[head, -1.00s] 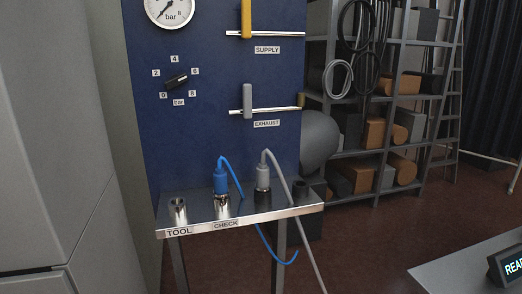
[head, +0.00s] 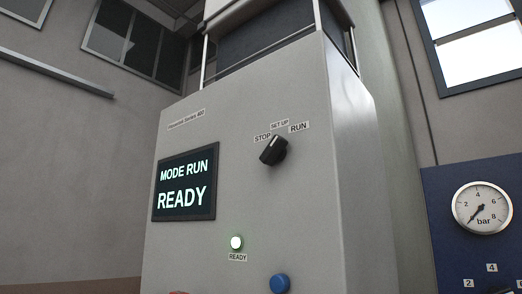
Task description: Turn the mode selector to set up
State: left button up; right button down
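The mode selector (head: 273,151) is a black knob on the grey face of a machine cabinet, right of the middle in the head view. The labels STOP (head: 262,138), SET UP (head: 280,125) and RUN (head: 299,127) sit in an arc above it. The knob's bar slants from lower left to upper right, toward the RUN side. The display (head: 184,184) left of it reads MODE RUN, READY. Neither of my grippers is in view.
Below the knob are a lit READY lamp (head: 236,242) and a blue button (head: 280,284). A blue panel (head: 450,215) with a bar gauge (head: 482,208) stands to the right of the cabinet (head: 335,200). Nothing visible blocks the cabinet's front.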

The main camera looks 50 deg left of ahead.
aim_at(276, 150)
jog(key=k+u, duration=0.1)
jog(key=u, duration=1.35)
